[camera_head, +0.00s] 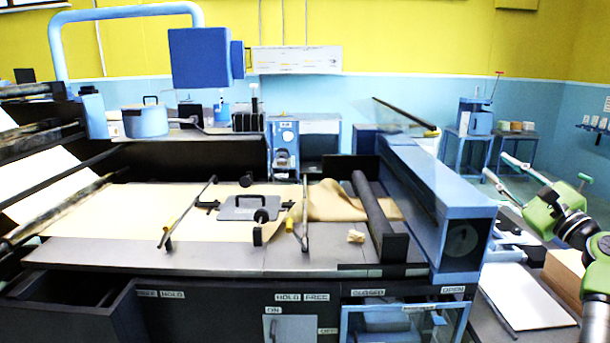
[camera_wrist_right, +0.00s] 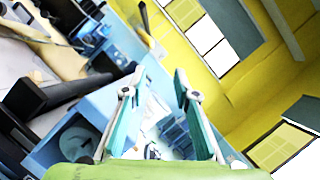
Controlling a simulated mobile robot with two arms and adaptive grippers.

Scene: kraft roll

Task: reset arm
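My right gripper (camera_head: 548,180) is at the right of the head view, held in the air to the right of the blue machine housing (camera_head: 445,200). Its green body and two fingers show, with the fingers spread apart. In the right wrist view the gripper (camera_wrist_right: 155,85) has its two teal-padded fingers wide apart, with nothing between them. It touches nothing that I can see. My left gripper is not in the head view.
A dark machine bench carries kraft paper (camera_head: 110,212), a grey plate with a handle (camera_head: 248,207) and a dark roller (camera_head: 375,215). A white board (camera_head: 520,297) and a brown box (camera_head: 566,272) lie below my right arm. A blue stand (camera_head: 470,130) is behind.

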